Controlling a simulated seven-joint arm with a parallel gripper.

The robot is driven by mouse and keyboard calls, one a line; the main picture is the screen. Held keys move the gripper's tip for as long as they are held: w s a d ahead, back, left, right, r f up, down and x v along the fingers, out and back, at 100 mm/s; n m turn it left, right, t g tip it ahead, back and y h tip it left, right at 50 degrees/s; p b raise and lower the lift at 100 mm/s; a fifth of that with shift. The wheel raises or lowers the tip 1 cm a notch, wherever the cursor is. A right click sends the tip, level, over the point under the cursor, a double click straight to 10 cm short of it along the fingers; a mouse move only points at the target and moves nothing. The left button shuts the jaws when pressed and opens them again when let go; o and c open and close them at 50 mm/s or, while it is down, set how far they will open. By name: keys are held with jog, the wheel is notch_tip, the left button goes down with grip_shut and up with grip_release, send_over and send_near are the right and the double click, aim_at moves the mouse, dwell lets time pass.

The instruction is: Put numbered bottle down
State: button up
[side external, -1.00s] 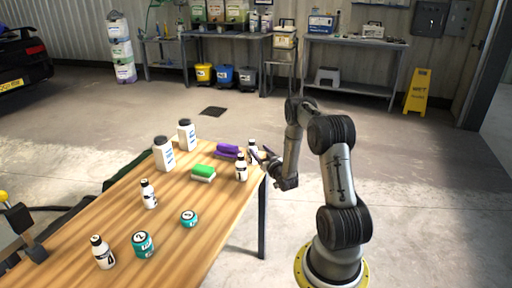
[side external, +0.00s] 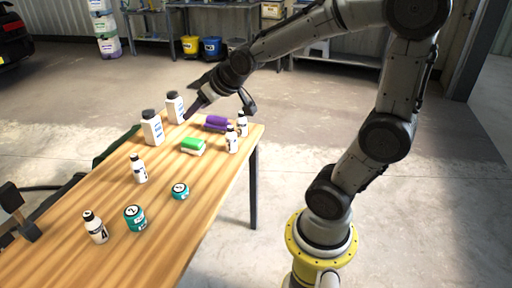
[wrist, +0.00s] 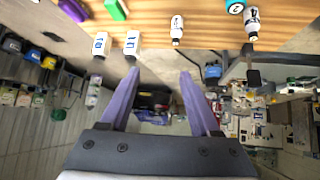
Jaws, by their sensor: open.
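Several small white bottles with black caps and dark labels stand upright on the wooden table. Two stand close together at its right end, a front one (side external: 231,140) and a rear one (side external: 242,124). Another bottle (side external: 139,170) stands mid-table, and one (side external: 95,228) stands near the front. Two small bottles show in the wrist view, one near the centre (wrist: 177,31) and one to the right (wrist: 252,22). My gripper (side external: 222,108) is open and empty, above the table's far side. Its two purple fingers (wrist: 159,75) are wide apart, with nothing between them.
Two larger white bottles (side external: 152,128) (side external: 175,107) stand at the table's far edge. A green sponge (side external: 193,146) and a purple block (side external: 216,123) lie near the right end. Two teal jars (side external: 135,218) (side external: 180,191) stand toward the front. The table's (side external: 190,235) right front is bare.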

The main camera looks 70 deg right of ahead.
jog(key=s+a+n+g+y, duration=0.1)
jog(key=s+a, duration=0.4)
jog(key=s, duration=0.4)
jog(key=s+a+f+n+g+y, duration=0.1)
jog(key=s+a+g, duration=0.1)
jog(key=s+a, duration=0.3)
jog(key=s, duration=0.4)
jog(key=shift+s+a+n+y, duration=0.25)
jog(key=shift+s+n+y, duration=0.05)
jog(key=shift+o, duration=0.4)
